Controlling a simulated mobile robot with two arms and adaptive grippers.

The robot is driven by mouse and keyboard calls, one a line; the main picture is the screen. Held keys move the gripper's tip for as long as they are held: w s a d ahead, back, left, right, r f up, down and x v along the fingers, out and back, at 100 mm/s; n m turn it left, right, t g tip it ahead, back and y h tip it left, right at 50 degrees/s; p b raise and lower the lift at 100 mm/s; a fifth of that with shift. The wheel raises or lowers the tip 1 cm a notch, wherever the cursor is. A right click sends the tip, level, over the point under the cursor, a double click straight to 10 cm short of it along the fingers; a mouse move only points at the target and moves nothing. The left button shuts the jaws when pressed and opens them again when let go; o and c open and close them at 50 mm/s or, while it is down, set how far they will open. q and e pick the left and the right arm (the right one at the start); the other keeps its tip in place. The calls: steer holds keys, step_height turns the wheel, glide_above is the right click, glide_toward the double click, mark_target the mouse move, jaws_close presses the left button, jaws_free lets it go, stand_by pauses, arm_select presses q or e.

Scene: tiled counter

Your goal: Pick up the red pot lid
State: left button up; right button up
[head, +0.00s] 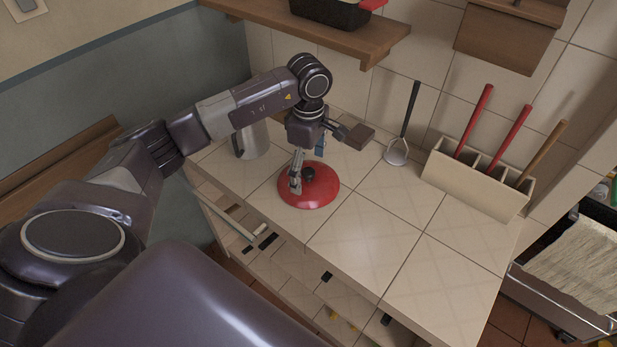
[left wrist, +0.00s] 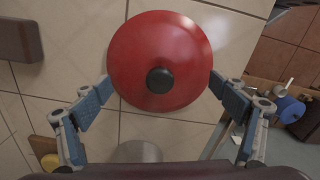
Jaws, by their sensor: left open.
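The red pot lid (head: 318,190) lies on the tiled counter, with a black knob on top. In the left wrist view the red pot lid (left wrist: 160,45) fills the upper middle, its black knob (left wrist: 160,80) facing the camera. My left gripper (head: 306,168) is over the lid in the head view. In the left wrist view the gripper (left wrist: 160,92) is open, with one blue-padded finger on each side of the knob, near the lid's edges. Nothing is held. I cannot tell whether the fingers touch the lid. My right gripper is not in view.
A metal container (head: 250,140) stands behind the arm. A ladle (head: 398,150) leans against the wall. A holder (head: 475,185) with red- and brown-handled utensils stands at the right. The counter's front right (head: 430,285) is clear. A shelf (head: 315,30) is above.

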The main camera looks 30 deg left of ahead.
arm_select(q)
steer(key=shift+f, duration=0.7)
